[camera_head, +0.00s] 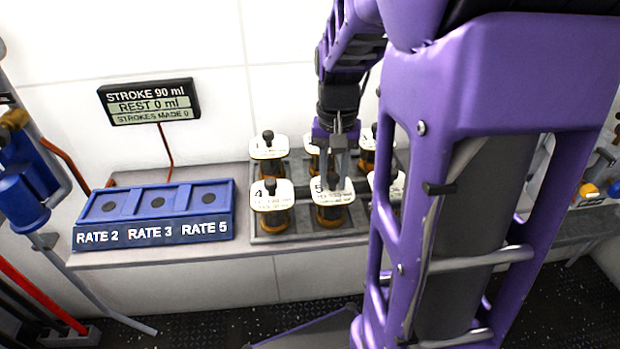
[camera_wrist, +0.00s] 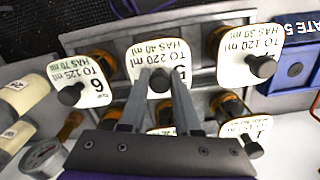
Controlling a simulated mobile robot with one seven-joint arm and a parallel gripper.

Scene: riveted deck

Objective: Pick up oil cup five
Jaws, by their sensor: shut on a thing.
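Oil cup five (camera_head: 333,213) is an amber cup with a white label plate marked 5, standing in the front middle place of the grey rack. My gripper (camera_head: 339,184) reaches down from above with its two fingers at the top of this cup. In the wrist view, the fingers (camera_wrist: 158,78) are on either side of the dark knob on the cup's plate (camera_wrist: 157,55), which reads "TO 220 ml, HAS 40 ml". The gripper is shut on this knob. The fingers partly cover the plate, and the cup looks upright in its place.
Cup four (camera_head: 272,196) stands just left of cup five, and cup six (camera_wrist: 83,80) on its other side. More cups (camera_head: 268,150) stand in the back row. A blue block with RATE 2, 3 and 5 places (camera_head: 155,232) sits left. A display (camera_head: 149,101) hangs behind.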

